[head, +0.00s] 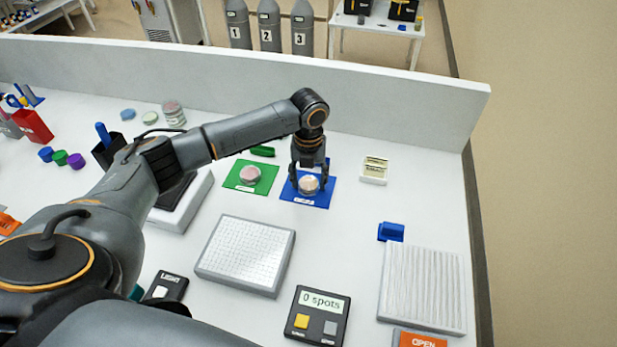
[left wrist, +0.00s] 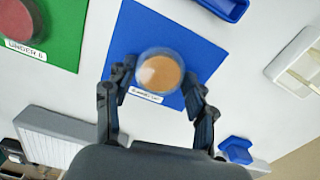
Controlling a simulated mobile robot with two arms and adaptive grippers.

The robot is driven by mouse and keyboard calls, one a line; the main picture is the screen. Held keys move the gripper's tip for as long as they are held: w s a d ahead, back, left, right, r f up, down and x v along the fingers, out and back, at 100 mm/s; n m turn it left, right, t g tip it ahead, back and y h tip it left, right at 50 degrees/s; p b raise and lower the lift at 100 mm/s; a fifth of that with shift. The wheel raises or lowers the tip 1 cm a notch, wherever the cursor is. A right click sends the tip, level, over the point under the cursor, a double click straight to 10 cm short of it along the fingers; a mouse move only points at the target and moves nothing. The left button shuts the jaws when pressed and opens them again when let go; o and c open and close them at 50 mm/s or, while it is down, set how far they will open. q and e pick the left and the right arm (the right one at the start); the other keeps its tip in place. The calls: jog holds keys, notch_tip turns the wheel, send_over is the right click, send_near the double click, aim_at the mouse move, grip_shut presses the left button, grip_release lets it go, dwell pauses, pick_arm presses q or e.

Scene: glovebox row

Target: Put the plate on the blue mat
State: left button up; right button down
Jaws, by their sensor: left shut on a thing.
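My left gripper (head: 308,181) is over the blue mat (head: 318,202), its fingers pointing down. It is shut on a clear round plate with a tan filling (head: 309,186). In the left wrist view the plate (left wrist: 160,71) lies within the outline of the blue mat (left wrist: 185,33), between the two fingers (left wrist: 158,88). I cannot tell whether the plate touches the mat. A label strip shows at the mat's near edge. My right gripper is not in view.
A green mat (head: 264,184) with a pinkish plate (head: 250,175) lies just left of the blue mat. A white gridded block (head: 245,252), a spot counter (head: 318,316) and a ribbed white panel (head: 424,288) stand nearer.

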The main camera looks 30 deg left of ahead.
pick_arm(q)
jog(key=o, duration=1.2)
jog(key=shift+f, duration=0.1)
jog(key=shift+o, duration=0.2)
notch_tip(320, 180, up, 12)
jog(key=b, duration=0.2)
jog(key=shift+r+b, duration=0.2)
jog(key=shift+b, duration=0.1)
jog(key=shift+f, duration=0.1)
